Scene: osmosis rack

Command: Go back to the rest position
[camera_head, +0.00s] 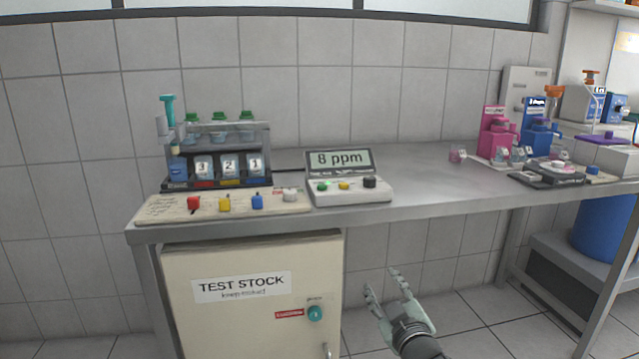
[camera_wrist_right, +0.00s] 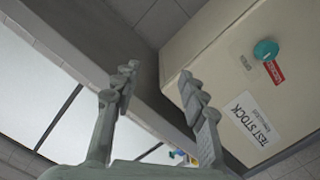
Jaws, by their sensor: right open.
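My right gripper (camera_head: 390,287) is open and empty in the head view, low in front of the bench and right of the cream cabinet. Its two spread fingers also show in the right wrist view (camera_wrist_right: 162,100), with nothing between them. My left gripper is in neither view. The steel bench (camera_head: 430,190) runs along the tiled wall. The cabinet (camera_head: 250,325) labelled TEST STOCK stands under its left end, and it shows in the right wrist view too (camera_wrist_right: 215,60).
On the bench stand a bottle rack (camera_head: 262,140), a panel with coloured knobs (camera_head: 160,207) and a meter reading 8 ppm (camera_head: 350,194). Pink (camera_head: 494,135) and blue (camera_head: 540,140) devices stand at the right. A blue drum (camera_head: 605,230) is at far right. Floor around the gripper looks clear.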

